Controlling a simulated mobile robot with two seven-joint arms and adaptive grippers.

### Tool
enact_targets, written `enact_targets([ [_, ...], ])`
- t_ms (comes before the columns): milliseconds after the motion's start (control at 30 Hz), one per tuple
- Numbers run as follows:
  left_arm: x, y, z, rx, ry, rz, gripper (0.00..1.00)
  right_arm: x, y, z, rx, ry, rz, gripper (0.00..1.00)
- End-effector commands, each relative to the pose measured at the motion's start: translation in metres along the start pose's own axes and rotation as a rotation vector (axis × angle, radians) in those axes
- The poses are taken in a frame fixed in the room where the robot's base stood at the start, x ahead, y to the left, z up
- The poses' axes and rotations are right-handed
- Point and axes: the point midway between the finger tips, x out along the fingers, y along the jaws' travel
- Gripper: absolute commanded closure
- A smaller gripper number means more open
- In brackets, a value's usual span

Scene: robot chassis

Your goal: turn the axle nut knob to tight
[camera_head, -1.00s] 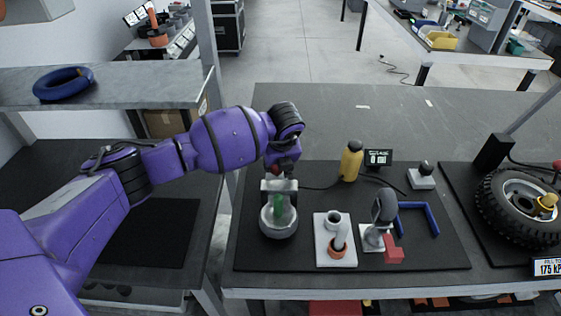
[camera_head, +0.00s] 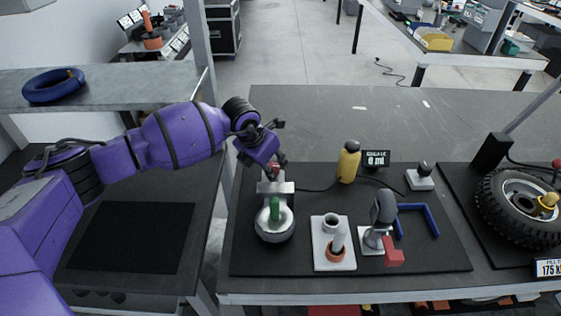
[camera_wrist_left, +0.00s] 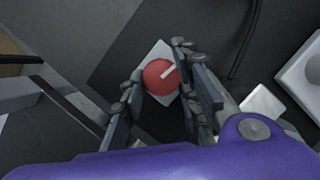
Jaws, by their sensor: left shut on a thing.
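The axle nut knob (camera_wrist_left: 160,77) is round and red with a white pointer line, which points to the upper right in the left wrist view. It sits on a pale plate (camera_wrist_left: 162,49); a small part of its red shows in the head view. My left gripper (camera_wrist_left: 163,80) is shut on the knob, one finger on each side. No tight marking is readable. My right gripper is not in view.
The bench behind is clear.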

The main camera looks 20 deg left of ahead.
Motion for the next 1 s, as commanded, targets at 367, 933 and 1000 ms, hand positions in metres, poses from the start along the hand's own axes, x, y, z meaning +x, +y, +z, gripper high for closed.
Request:
enact_targets([
  [367, 0.003, 0.008, 0.001, 0.267, 0.002, -0.100, 0.96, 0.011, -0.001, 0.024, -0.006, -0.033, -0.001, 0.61],
  [933, -0.001, 0.008, 0.005, 0.411, -0.006, -0.157, 0.97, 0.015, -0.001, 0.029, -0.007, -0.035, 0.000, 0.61],
  [1000, -0.001, 0.007, 0.006, 0.412, -0.007, -0.157, 0.97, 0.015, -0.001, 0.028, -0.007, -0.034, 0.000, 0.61],
])
